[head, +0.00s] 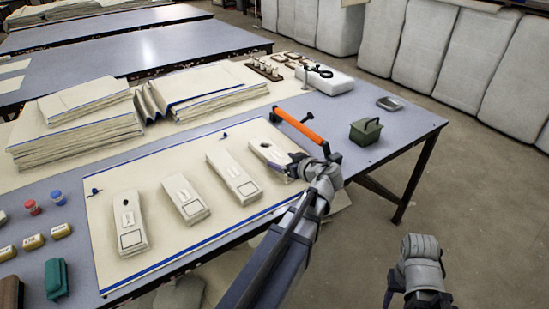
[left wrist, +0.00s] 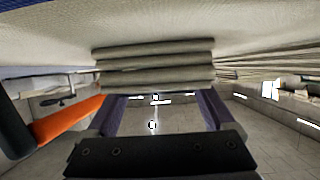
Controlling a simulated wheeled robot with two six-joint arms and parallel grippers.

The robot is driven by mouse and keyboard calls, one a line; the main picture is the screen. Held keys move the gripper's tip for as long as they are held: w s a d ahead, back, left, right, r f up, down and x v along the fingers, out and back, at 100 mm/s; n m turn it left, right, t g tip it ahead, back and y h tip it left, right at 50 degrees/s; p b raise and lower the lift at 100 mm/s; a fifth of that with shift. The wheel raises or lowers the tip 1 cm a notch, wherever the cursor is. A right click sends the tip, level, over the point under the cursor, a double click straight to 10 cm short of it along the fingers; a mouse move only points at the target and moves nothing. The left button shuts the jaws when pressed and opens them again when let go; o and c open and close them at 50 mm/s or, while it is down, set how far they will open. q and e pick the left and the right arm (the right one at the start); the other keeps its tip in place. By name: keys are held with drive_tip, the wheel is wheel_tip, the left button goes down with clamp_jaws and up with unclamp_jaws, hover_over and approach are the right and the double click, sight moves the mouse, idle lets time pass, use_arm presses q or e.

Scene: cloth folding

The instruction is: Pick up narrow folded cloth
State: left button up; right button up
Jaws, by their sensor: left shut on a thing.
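Several narrow folded cloths lie in a row on a cream sheet with a blue edge (head: 165,150). Each shows a small printed box or label. My left gripper (head: 293,167) is at the near end of the rightmost narrow folded cloth (head: 266,150), which still lies along the sheet. In the left wrist view, the stacked layers of this cloth (left wrist: 155,65) show at the fingers of my left gripper (left wrist: 158,108), which is shut on it. The gripper hides the cloth's near end in the head view. Of my right arm, only grey links show at lower right; its fingertips are not visible.
An orange-handled tool (head: 300,126) lies just beyond the gripper. A green box (head: 366,131) stands near the table's right corner. Thick cloth stacks (head: 80,125) stand at the back left. A green block (head: 56,278) and small coloured spools are at lower left.

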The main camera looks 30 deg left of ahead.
use_arm(q)
drive_tip(key=shift+r, duration=0.1)
wheel_tip(320, 180, up, 10)
drive_tip(key=p, duration=1)
wheel_tip(320, 180, up, 16)
drive_tip(key=p, duration=1.5)
drive_tip(key=shift+f+p, duration=0.2)
drive_tip(key=shift+p, duration=0.2)
